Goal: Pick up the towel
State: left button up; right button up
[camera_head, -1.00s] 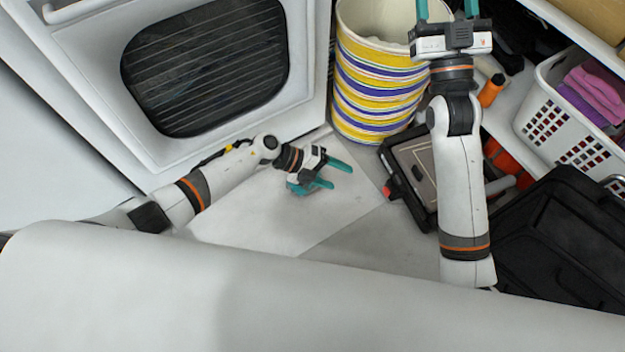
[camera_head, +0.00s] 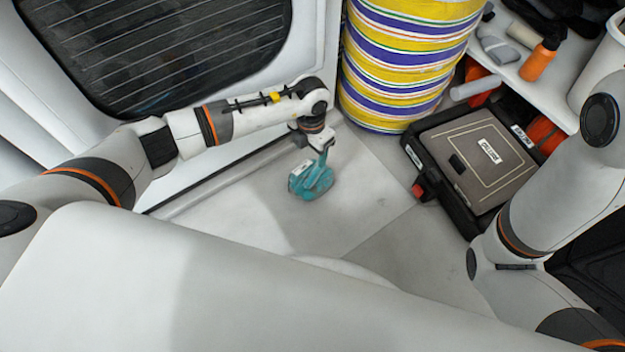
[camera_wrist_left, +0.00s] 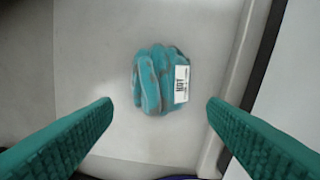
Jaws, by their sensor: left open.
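The towel is a small, crumpled teal bundle with a white printed tag. It lies on the pale grey floor just below the left gripper in the head view (camera_head: 312,183). It also shows in the left wrist view (camera_wrist_left: 150,80), centred sideways between the fingers and beyond their tips. My left gripper (camera_head: 321,158) points down over the towel, its teal fingers hard to separate from the towel in the head view. In the left wrist view the left gripper (camera_wrist_left: 160,106) is open, with nothing between the fingers. My right gripper is out of view; only its arm shows at the right.
A white door-like panel with a dark slatted window (camera_head: 190,50) stands behind my left arm. A yellow-and-blue striped bin (camera_head: 400,70) is at the back. A black case (camera_head: 475,160) and a shelf with an orange bottle (camera_head: 537,63) are at the right. Floor around the towel is clear.

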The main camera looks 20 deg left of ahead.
aim_at(311, 177)
pick_arm(q)
notch_tip(311, 177, down, 5)
jog(key=b, duration=0.3)
jog(key=f+b, duration=0.5)
jog(key=shift+d+f, duration=0.15)
jog(key=shift+d, duration=0.05)
grip_shut()
